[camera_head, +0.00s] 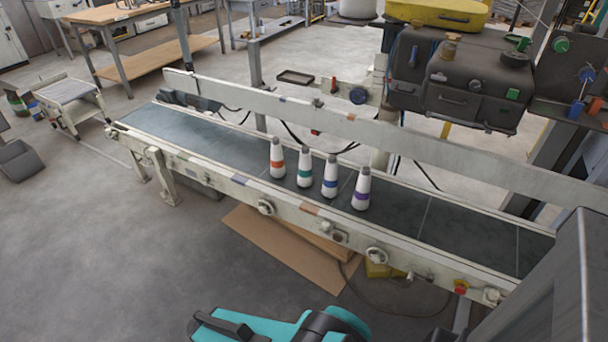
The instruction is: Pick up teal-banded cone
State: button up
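The teal-banded cone (305,167) stands upright on the dark belt of a conveyor (440,220). It is white with a grey tip and a teal band around its middle. It is second from the left in a row of similar cones. An orange-banded cone (277,160) stands just to its left, and a blue-banded cone (330,178) just to its right. A purple-banded cone (361,189) stands at the right end of the row. My gripper cannot be made out; only teal and black parts of my own body show at the bottom edge.
A pale guard rail (430,150) runs behind the cones. A dark machine (455,80) overhangs the back right of the belt. A grey cabinet (550,290) stands at the front right. The belt left of the cones is clear. Cardboard (285,250) lies on the floor below.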

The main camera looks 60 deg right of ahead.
aim_at(305, 179)
jog(key=i, duration=0.9)
jog(key=u, duration=0.1)
jog(key=k, duration=0.9)
jog(key=z, duration=0.15)
jog(key=i, duration=0.7)
jog(key=u, duration=0.05)
